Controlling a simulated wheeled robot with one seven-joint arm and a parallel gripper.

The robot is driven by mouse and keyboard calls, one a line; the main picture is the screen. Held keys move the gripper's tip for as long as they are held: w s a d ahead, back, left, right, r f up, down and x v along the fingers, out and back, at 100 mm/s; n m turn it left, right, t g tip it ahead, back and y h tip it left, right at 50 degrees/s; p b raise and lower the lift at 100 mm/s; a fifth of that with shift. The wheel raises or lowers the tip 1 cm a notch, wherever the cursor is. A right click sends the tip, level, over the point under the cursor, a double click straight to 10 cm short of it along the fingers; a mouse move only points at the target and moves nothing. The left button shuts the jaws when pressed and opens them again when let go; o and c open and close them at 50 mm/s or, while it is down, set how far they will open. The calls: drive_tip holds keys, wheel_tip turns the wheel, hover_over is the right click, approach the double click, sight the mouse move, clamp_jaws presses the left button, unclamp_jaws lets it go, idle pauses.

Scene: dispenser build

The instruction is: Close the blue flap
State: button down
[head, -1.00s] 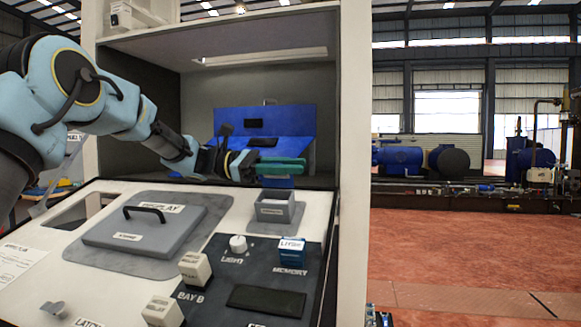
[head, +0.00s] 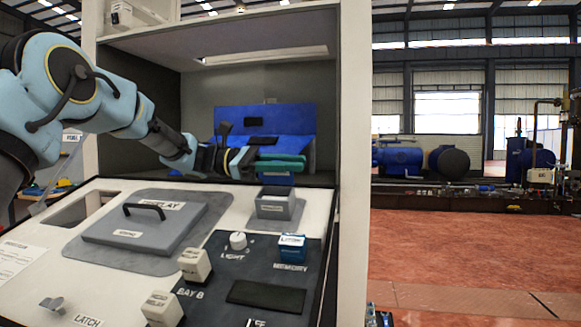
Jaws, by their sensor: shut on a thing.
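A blue flap (head: 283,148) slopes forward inside the cabinet, below an upright blue panel (head: 285,120). A dark handle-like piece shows on the slope. My gripper (head: 280,162) is in front of the sloping part, its teal fingers pointing right and hiding part of it. The fingers are shut on a small blue block (head: 276,180), which shows just below them. The contact itself is hard to see. The block is above a small grey box (head: 277,208) on the console; whether they touch I cannot tell.
The white console (head: 60,250) carries a grey lid with a black handle (head: 145,211), a white knob (head: 238,240), cream blocks (head: 195,264) and a blue MEMORY block (head: 291,247). Cabinet walls (head: 352,150) enclose the recess. Open red floor lies to the right.

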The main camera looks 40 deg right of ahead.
sight(285, 200)
drive_tip(key=f+m+b, duration=0.1)
drive_tip(key=m+b, duration=0.1)
drive_tip(key=b, duration=0.1)
drive_tip(key=s+a+m+b, duration=0.1)
drive_tip(key=m+b, duration=0.2)
drive_tip(key=b, duration=0.1)
drive_tip(key=a+f+m+b, duration=0.1)
drive_tip(key=m+b, duration=0.1)
drive_tip(key=b, duration=0.2)
drive_tip(key=shift+s+a+f, duration=0.15)
drive_tip(key=shift+s+f, duration=0.05)
drive_tip(key=shift+f, duration=0.15)
drive_tip(key=m+b, duration=0.2)
drive_tip(key=b, duration=0.1)
drive_tip(key=f+m+b, duration=0.1)
drive_tip(key=shift+s+a+m+b, duration=0.15)
drive_tip(key=shift+a+m+b, duration=0.1)
drive_tip(key=shift+m+b, duration=0.1)
drive_tip(key=shift+a+f+m+b, duration=0.1)
drive_tip(key=shift+f+m+b, duration=0.05)
drive_tip(key=shift+m+b, duration=0.9)
drive_tip(key=shift+s+b, duration=0.1)
drive_tip(key=shift+b, duration=0.25)
drive_tip(key=c, duration=0.8)
unclamp_jaws()
drive_tip(key=shift+c, duration=0.2)
